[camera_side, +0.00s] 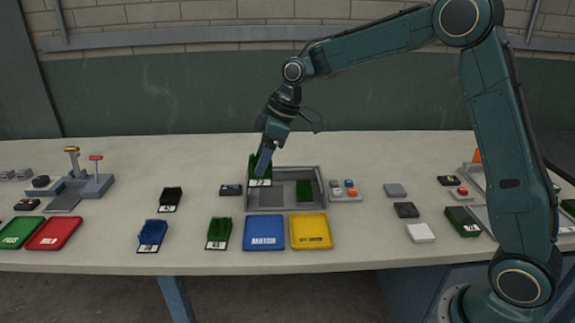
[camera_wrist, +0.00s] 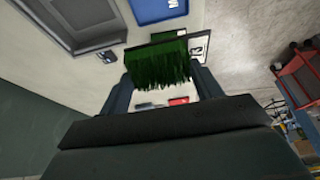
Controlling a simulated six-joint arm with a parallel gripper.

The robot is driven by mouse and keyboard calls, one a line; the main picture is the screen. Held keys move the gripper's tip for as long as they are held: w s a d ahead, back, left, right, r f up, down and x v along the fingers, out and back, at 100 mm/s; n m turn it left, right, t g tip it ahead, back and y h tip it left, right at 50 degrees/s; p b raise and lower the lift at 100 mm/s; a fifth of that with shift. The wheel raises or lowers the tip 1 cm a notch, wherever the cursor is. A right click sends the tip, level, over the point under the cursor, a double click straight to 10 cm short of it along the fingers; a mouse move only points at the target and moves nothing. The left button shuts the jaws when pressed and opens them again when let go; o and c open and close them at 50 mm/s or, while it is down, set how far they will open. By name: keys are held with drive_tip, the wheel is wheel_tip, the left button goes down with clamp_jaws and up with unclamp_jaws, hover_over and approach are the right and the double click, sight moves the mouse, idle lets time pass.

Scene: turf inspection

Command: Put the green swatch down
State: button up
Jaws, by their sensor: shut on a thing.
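My gripper (camera_side: 264,160) is shut on a green swatch (camera_side: 257,164), a tuft of dark green turf with a white label. In the side view it is held up at the left end of the grey tray (camera_side: 284,170); I cannot tell the exact height. In the wrist view the swatch (camera_wrist: 159,64) sits between the two fingers (camera_wrist: 160,82) of my gripper, with a label at its right. A second green swatch (camera_side: 219,232) lies on the table left of the blue MATCH tray (camera_side: 264,233). A flat green piece (camera_side: 304,190) lies in the grey tray's right part.
A yellow tray (camera_side: 311,232) stands right of the blue one. A blue swatch (camera_side: 152,234) and a black swatch (camera_side: 170,198) lie left. Green (camera_side: 20,232) and red (camera_side: 55,233) trays are at far left. A button box (camera_side: 344,190) is beside the grey tray. The table's back is clear.

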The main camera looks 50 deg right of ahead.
wheel_tip(320, 180, down, 18)
drive_tip(key=shift+r, duration=0.25)
idle(0.6)
drive_tip(key=shift+f, duration=0.1)
drive_tip(key=o, duration=1)
drive_tip(key=shift+v, duration=6.15)
